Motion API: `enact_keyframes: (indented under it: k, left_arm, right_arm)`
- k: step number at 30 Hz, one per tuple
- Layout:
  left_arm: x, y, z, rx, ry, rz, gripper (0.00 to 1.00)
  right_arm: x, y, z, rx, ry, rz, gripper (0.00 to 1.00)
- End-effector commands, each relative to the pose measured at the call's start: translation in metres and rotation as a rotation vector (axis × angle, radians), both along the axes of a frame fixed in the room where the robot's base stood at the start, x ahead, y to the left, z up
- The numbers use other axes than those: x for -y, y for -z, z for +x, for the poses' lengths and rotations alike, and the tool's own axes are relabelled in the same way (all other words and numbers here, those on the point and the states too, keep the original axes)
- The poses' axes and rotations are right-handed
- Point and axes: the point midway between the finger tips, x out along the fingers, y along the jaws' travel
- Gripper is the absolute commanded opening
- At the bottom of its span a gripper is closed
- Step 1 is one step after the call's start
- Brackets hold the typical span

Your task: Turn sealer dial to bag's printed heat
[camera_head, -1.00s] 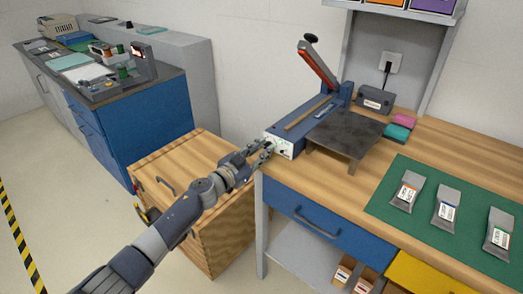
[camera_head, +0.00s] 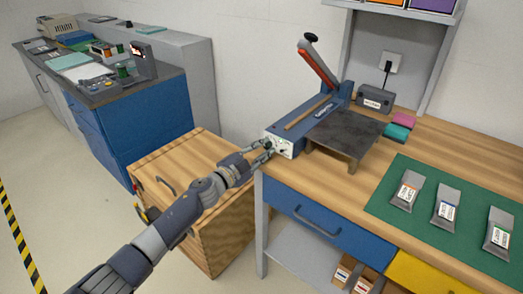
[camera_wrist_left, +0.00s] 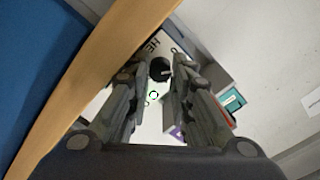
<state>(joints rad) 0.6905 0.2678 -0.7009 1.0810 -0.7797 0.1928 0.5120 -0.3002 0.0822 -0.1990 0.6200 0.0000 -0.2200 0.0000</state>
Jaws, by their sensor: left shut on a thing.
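The blue heat sealer (camera_head: 303,122) stands on the wooden bench, its red-and-black lever raised. Its white front panel (camera_head: 286,149) faces my left gripper (camera_head: 264,149). In the left wrist view, the black dial (camera_wrist_left: 160,69) with a pale pointer line sits between the fingertips of the left gripper (camera_wrist_left: 159,68), which is shut on it. A green-ringed mark (camera_wrist_left: 154,96) shows on the panel beside the dial. Three grey bags with labels lie on the green mat: left (camera_head: 407,191), middle (camera_head: 446,206) and right (camera_head: 499,232). Their print is too small to read. My right gripper is not in view.
A dark metal platform (camera_head: 345,135) stands beside the sealer. Pink and teal blocks (camera_head: 398,131) lie to its right. A wooden crate (camera_head: 222,215) stands under my left arm, against the bench's left side. The green mat (camera_head: 385,207) is bare between the bags.

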Motion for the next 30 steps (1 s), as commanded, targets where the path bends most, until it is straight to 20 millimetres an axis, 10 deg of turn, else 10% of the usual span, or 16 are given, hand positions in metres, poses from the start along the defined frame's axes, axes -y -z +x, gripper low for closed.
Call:
enact_keyframes:
  k: [14,15,17,30]
  left_arm:
    - [0.0005,-0.0002,-0.0002,0.009,0.001,0.013,0.00]
    - [0.0005,-0.0002,-0.0002,0.009,0.001,0.012,0.30]
    - [0.0005,-0.0002,-0.0002,0.009,0.001,0.012,0.41]
    - [0.0005,0.0034,-0.0016,0.005,0.002,0.014,0.41]
  right_arm:
    - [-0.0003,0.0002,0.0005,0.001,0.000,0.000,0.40]
    - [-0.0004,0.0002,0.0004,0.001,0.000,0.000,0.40]
    - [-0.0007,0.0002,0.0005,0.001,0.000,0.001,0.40]
    - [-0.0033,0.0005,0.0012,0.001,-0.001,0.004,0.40]
